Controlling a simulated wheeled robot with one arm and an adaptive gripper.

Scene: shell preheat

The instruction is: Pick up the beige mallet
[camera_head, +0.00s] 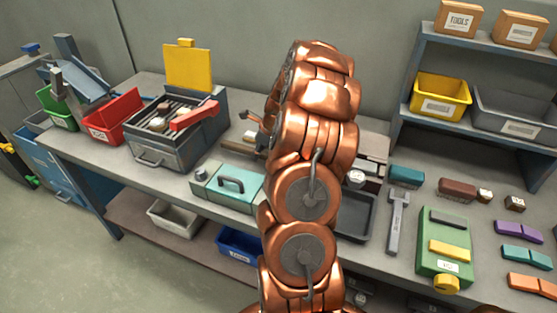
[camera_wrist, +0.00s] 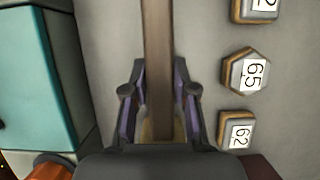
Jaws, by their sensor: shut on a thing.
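My gripper (camera_wrist: 160,112) is shut on a long brown bar, which I take to be the handle of the beige mallet (camera_wrist: 158,55). The bar runs from between the purple-sided fingers to the top edge of the wrist view. A small beige patch shows at its lower end, but the mallet's head cannot be made out. In the head view my copper arm covers much of the middle of the bench, and only part of the gripper (camera_head: 252,126) shows at its left side.
Labelled blocks, among them a hexagonal one (camera_wrist: 244,72), lie right of the bar. A teal-topped case (camera_head: 228,187) is left of my arm. A grill box (camera_head: 178,135) with a raised yellow lid stands further left. A grey wrench (camera_head: 397,222) and green device (camera_head: 444,240) lie right.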

